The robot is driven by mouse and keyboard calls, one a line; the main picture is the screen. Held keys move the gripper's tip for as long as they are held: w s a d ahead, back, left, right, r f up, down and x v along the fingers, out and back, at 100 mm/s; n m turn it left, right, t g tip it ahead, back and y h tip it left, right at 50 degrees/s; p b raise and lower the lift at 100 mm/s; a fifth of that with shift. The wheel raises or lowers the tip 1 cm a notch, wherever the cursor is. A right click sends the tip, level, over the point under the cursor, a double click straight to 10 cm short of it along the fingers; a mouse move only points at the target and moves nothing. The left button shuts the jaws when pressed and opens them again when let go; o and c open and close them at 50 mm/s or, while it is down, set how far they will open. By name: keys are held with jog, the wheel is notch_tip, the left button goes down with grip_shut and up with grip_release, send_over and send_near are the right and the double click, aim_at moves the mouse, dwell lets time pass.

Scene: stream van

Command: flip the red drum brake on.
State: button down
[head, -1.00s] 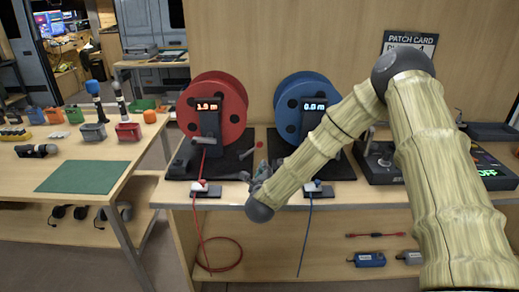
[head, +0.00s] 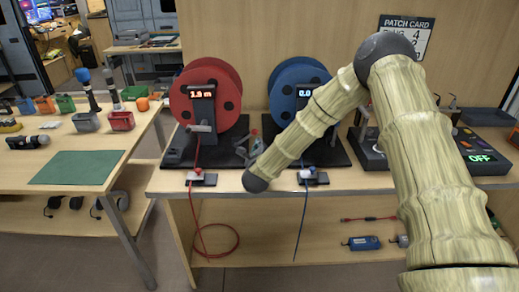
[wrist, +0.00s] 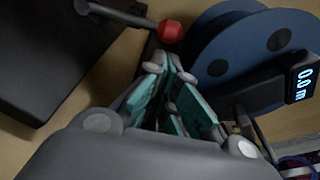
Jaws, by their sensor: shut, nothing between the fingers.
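The red drum (head: 206,95) stands on a black mat on the bench, with a lit length display on its front post. A small red knob (head: 254,131) shows between the red and blue drums. In the wrist view the red knob (wrist: 171,31) tops a dark lever just beyond my fingertips. I cannot tell which drum this lever belongs to. My gripper (head: 252,146) is shut and empty beside the knob, partly hidden by my arm. Its teal finger pads (wrist: 168,98) fill the middle of the wrist view.
The blue drum (head: 290,90) stands close on the right, reading 0.0. A control box with a green OFF display (head: 482,157) is at the right. Cables hang from the bench front. A left table (head: 135,125) holds microphones, coloured bins and a green mat (head: 78,167).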

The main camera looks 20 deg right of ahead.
jog(key=shift+p+x, duration=0.3)
jog(key=shift+x, duration=1.7)
jog(key=shift+d+r, duration=0.1)
